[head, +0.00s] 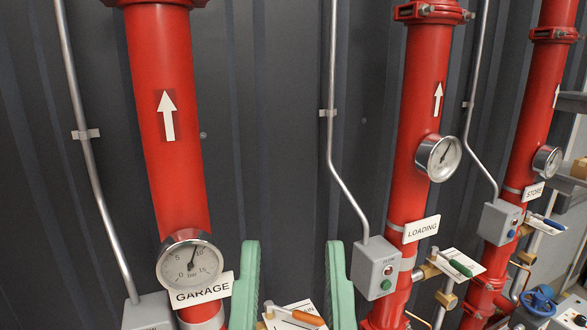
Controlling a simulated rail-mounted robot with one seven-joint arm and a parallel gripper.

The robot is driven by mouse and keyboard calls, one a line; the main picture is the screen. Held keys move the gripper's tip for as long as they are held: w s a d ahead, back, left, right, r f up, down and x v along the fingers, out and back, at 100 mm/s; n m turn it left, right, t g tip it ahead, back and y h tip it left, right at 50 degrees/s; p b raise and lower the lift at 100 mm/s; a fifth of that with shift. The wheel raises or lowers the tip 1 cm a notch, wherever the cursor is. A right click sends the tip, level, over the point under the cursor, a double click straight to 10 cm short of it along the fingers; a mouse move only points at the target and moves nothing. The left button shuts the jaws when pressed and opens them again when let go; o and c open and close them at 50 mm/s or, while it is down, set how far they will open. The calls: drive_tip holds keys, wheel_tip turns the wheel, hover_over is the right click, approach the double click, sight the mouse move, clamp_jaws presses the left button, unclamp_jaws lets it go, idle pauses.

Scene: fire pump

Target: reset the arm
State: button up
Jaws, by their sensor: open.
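My gripper (293,247) shows at the bottom centre of the head view as two pale green fingers pointing up. They are wide apart, with nothing held between their visible parts. The rest of my arm is below the frame or hidden. Below and between the fingers is an orange-handled lever (308,318) in front of a white printed plate (286,314), partly cut off by the frame edge. I cannot tell how far the fingers are from the lever.
Red pipes labelled GARAGE (168,130), LOADING (420,100) and STORE (536,110) stand against a dark ribbed wall, with round gauges. A grey button box (376,268) is right of my gripper. Green (461,268) and blue (554,223) handles lie farther right.

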wheel_tip(320, 180, up, 20)
drive_tip(key=p, duration=1.6)
drive_tip(key=shift+a+r, duration=0.15)
drive_tip(key=shift+r, duration=0.1)
